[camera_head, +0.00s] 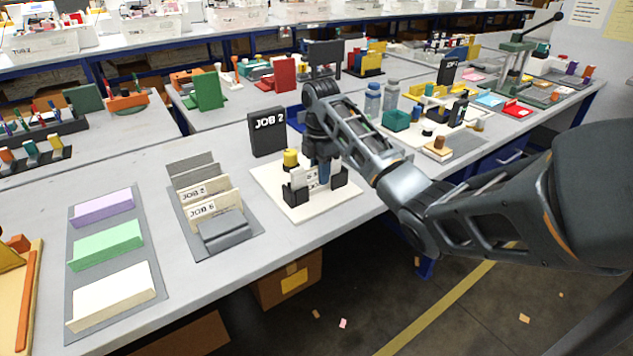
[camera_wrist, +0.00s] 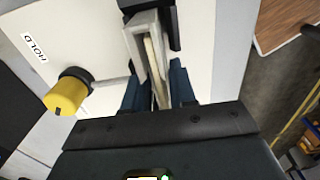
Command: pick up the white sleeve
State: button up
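The white sleeve (camera_head: 304,179), with dark print on its face, stands upright between black holders on a cream board. In the wrist view the white sleeve (camera_wrist: 138,32) is seen edge-on from above, with a cream card inside it. My gripper (camera_head: 323,172) points down at the sleeve. In the wrist view the blue fingers of my gripper (camera_wrist: 158,90) are on both sides of the sleeve's near end. Whether they press on it cannot be told. The sleeve's lower part is hidden.
A yellow-topped knob (camera_head: 291,158) stands on the cream board (camera_head: 270,176) close to the sleeve. A black JOB 2 sign (camera_head: 267,132) is behind it. A rack of job cards (camera_head: 205,200) and a grey tray with purple, green and cream holders (camera_head: 160,270) are to the left.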

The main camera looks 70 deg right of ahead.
jog(key=shift+f, duration=0.25)
grip_shut()
